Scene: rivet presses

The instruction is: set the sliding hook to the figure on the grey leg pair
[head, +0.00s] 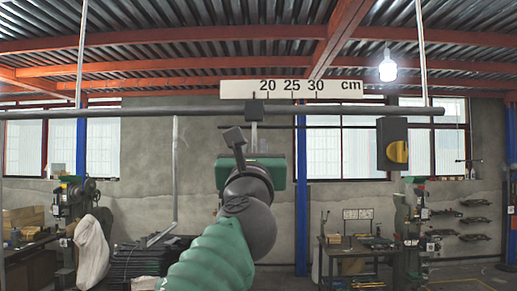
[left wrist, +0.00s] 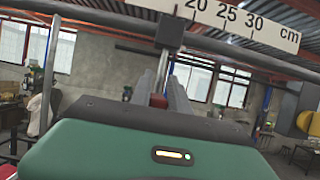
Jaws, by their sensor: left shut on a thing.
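The sliding hook has a dark block (head: 254,108) on the horizontal rail, with a thin stem below it. The block sits left of the 20 mark on the white scale (head: 352,89), which shows 20, 25 and 30 cm. In the left wrist view the block (left wrist: 170,33) and stem run down to a red part (left wrist: 158,101) between my fingers. My left gripper (left wrist: 163,88) is shut on the hook's lower end; in the head view my own wrist partly hides this. I cannot make out a grey leg pair or its figure. My right gripper is not in view.
Workbenches with machines stand behind at left and right. The rail beside the block looks clear up to the box.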

